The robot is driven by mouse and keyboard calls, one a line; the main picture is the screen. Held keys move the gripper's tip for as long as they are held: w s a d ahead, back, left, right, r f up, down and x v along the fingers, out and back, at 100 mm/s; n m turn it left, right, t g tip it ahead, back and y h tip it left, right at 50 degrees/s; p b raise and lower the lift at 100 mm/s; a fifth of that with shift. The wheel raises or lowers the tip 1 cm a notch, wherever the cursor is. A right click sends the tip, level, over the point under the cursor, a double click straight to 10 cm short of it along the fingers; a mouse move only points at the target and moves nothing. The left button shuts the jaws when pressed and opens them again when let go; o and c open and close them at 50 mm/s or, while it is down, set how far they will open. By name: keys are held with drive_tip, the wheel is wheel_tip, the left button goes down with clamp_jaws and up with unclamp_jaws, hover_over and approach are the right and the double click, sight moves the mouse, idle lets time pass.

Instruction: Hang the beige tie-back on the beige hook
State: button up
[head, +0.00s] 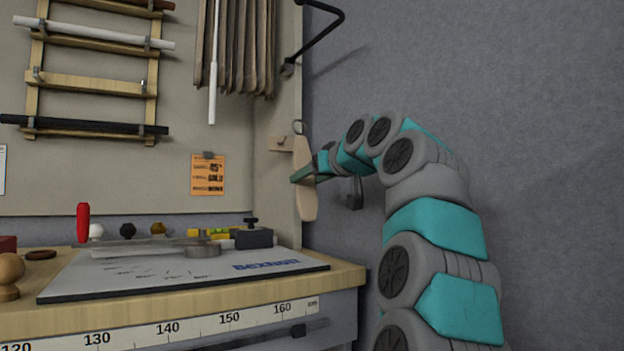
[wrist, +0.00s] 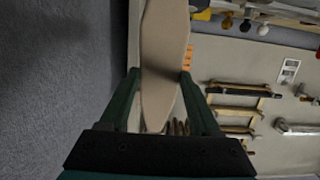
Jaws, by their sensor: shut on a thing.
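The beige tie-back (head: 306,205) is a long flat strap, hanging upright beside the right end of the back panel. A small ring (head: 298,127) shows at its top. My gripper (head: 299,177) is shut on the tie-back around its middle. In the wrist view the tie-back (wrist: 164,40) runs between the two fingers of my gripper (wrist: 159,76). A beige peg, seemingly the hook (head: 280,142), sticks out from the panel just left of the tie-back's upper end. I cannot tell whether the ring touches the hook or is apart from it.
The workbench (head: 345,276) with a cutting mat (head: 120,280) lies below and left. Brown curtain fabric (head: 237,50) hangs above. A black bracket (head: 322,38) juts from the grey wall at upper right, and a dark fitting (head: 354,193) sits below my arm.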

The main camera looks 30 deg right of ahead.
drive_tip(key=shift+w, duration=0.1)
drive_tip(key=r+p+x, duration=0.1)
drive_tip(key=p+x, duration=0.2)
drive_tip(key=x, duration=0.5)
drive_tip(key=shift+w, duration=0.25)
drive_tip(key=shift+w+f, duration=0.15)
drive_tip(key=shift+f, duration=0.1)
clamp_jaws()
drive_tip(key=shift+w+f, duration=0.5)
drive_tip(key=shift+f, duration=0.1)
idle(0.4)
drive_tip(key=o, duration=1.4)
unclamp_jaws()
drive_tip(key=shift+o, duration=0.2)
drive_tip(key=shift+s, duration=0.1)
